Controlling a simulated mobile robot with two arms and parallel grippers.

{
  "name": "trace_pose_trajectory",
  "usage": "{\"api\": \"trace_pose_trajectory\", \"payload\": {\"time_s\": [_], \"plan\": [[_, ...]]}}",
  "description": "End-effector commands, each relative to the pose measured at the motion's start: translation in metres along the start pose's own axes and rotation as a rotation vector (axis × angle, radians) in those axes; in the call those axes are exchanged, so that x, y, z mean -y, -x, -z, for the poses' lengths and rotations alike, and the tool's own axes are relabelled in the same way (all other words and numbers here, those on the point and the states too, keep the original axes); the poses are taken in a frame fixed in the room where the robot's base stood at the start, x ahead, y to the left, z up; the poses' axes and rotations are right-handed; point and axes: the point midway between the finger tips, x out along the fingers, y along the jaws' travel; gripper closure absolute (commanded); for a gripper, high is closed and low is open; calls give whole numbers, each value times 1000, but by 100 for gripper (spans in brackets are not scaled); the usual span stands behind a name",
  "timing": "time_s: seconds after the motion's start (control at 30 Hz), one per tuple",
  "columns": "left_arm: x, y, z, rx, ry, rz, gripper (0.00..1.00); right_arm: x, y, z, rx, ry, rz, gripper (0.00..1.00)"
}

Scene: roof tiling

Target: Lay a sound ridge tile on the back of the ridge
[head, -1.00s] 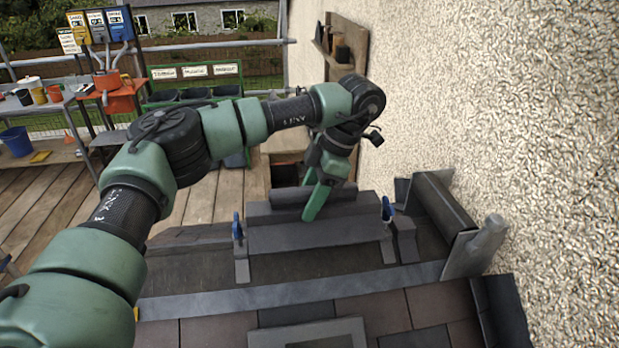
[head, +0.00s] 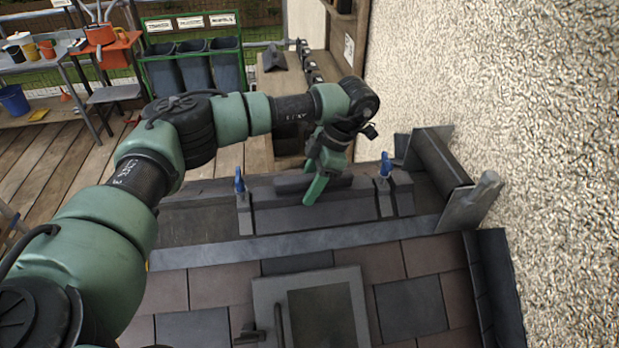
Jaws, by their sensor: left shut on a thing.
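My left gripper (head: 318,186) is over the middle of the roof ridge, its green fingers pointing down. It is shut on a dark grey ridge tile (head: 291,184), which shows on both sides of the fingers. The tile lies lengthwise along the ridge, between two blue-handled clamps (head: 240,182) (head: 384,166). I cannot tell whether it touches the ridge under it. The ridge's grey near face (head: 300,219) shows below the tile; its far side is hidden. My right gripper is not in view.
A pebbled wall (head: 540,120) rises close on the right, with grey metal flashing (head: 470,203) at the ridge end. A roof window (head: 320,310) sits in the near slope. Behind the ridge are a wooden bench (head: 272,90) with a grey piece (head: 273,58) and labelled bins (head: 195,68).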

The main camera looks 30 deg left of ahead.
Motion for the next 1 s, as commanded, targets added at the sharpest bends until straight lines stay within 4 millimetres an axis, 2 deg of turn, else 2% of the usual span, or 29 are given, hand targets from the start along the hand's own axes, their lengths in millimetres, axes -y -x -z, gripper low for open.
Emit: {"api": "trace_pose_trajectory", "payload": {"time_s": [0.03, 0.07, 0.1, 0.13, 0.43, 0.57, 0.67, 0.8, 1.0], "plan": [[0, 2, 0, 2, 1, -2, 100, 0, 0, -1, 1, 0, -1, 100], [0, -1, 0, 0, 0, 1, 47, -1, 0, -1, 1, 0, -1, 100], [0, -1, 0, 0, 0, 1, 36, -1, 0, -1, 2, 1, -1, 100], [0, -1, 0, 0, 0, 1, 31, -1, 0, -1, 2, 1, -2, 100], [0, 0, 0, 0, 0, 0, 31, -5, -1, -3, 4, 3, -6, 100], [-1, 7, -1, 2, 0, -2, 31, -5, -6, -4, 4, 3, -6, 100], [0, 22, -2, 3, 0, -3, 31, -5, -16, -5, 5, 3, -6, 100], [0, 54, -2, 4, 0, -5, 31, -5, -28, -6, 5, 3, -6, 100], [-1, 96, 0, 1, 2, -5, 31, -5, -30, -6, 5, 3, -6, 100]]}}
